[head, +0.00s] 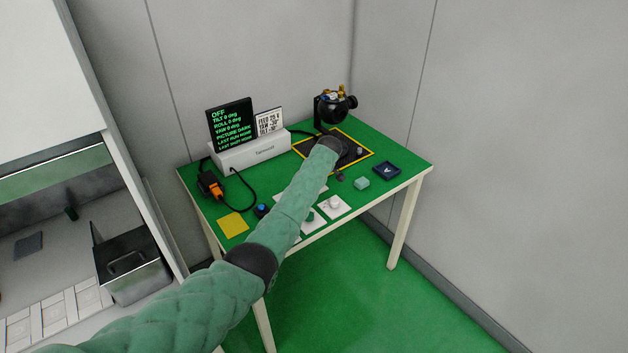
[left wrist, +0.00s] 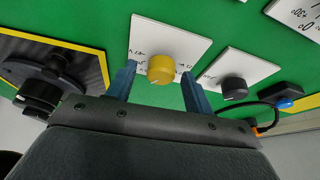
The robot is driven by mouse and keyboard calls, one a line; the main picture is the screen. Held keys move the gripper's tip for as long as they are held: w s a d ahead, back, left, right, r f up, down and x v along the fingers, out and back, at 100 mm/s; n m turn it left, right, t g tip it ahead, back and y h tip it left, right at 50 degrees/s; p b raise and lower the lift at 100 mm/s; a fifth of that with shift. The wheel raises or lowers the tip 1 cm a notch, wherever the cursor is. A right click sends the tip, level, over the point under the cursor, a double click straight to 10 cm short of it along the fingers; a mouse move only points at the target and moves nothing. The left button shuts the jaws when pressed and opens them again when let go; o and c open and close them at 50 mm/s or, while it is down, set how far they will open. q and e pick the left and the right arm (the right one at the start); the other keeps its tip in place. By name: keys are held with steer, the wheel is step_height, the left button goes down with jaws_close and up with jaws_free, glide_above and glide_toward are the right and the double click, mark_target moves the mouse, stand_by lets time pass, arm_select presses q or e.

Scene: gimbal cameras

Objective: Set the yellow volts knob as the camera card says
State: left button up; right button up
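In the left wrist view, the yellow volts knob (left wrist: 160,68) stands on a white plate (left wrist: 172,35) with small printed marks, too small to read surely. My left gripper (left wrist: 158,86) is open, one blue finger on each side of the knob, with gaps showing. In the head view my left arm hides the yellow knob and the fingers. The camera card (head: 269,123) leans behind the white box and seems to read FEED 25 V, with YAW and TILT lines below. The black screen (head: 230,122) reads OFF, TILT, ROLL and YAW 0 deg, PICTURE DARK. My right gripper is not in view.
A black knob (left wrist: 234,88) on its own plate and a blue button (left wrist: 286,103) sit beside the yellow knob. The black camera (head: 336,104) stands at the table's back by a yellow-edged dark mat (head: 362,152). White and green knobs are near the front edge.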

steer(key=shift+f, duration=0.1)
arm_select(q)
steer(key=shift+s+d+r, duration=0.1)
steer(key=shift+r, duration=0.2)
steer(key=b+v, duration=0.2)
steer(key=v, duration=0.5)
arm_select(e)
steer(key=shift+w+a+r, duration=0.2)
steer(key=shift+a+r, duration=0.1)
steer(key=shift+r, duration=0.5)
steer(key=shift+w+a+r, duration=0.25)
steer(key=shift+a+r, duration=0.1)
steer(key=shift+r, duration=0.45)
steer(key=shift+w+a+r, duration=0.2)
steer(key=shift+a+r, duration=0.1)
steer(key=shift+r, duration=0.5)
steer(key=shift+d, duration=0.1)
